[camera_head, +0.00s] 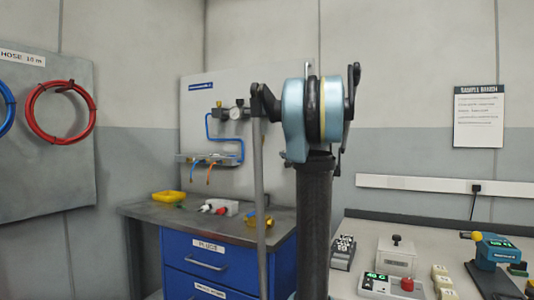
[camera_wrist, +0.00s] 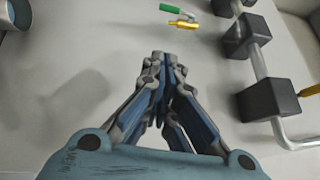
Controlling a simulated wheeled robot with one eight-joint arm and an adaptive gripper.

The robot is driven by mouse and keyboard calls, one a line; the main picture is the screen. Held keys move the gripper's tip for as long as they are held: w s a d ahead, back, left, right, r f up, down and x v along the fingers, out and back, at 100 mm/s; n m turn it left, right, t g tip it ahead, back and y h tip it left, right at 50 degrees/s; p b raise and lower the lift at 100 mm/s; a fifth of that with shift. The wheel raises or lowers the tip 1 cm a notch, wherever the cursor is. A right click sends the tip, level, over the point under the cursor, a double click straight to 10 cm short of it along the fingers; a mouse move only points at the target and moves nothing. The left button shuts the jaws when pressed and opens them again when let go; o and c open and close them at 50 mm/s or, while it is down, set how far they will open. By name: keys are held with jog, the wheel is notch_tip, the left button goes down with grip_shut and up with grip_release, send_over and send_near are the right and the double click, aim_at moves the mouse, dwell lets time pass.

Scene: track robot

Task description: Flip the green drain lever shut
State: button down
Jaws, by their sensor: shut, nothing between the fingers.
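The green lever (camera_wrist: 171,9) shows at the top of the wrist view, attached to a small brass valve (camera_wrist: 178,24). The lever's handle points up and to the left in the picture, and the valve body lies just below it. My gripper (camera_wrist: 160,57) is shut and empty, its fingertips together below the valve in the picture, with a gap of bare panel between. I cannot make out the green lever in the head view, where my own arm stands in the middle.
In the wrist view, a grey pipe with black blocks (camera_wrist: 268,98) runs down the right side. The pale panel to the left is mostly clear. In the head view are a blue drawer cabinet (camera_head: 212,262), a panel with a gauge (camera_head: 236,114), and a bench with instruments at right (camera_head: 397,260).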

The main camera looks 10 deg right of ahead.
aim_at(260, 144)
jog(key=s+a+x, duration=0.1)
jog(key=a+x, duration=0.1)
jog(key=x, duration=1.1)
jog(key=shift+a+r, duration=0.2)
jog(key=shift+a, duration=0.1)
jog(key=shift+s+d+f, duration=0.1)
jog(key=shift+d, duration=0.05)
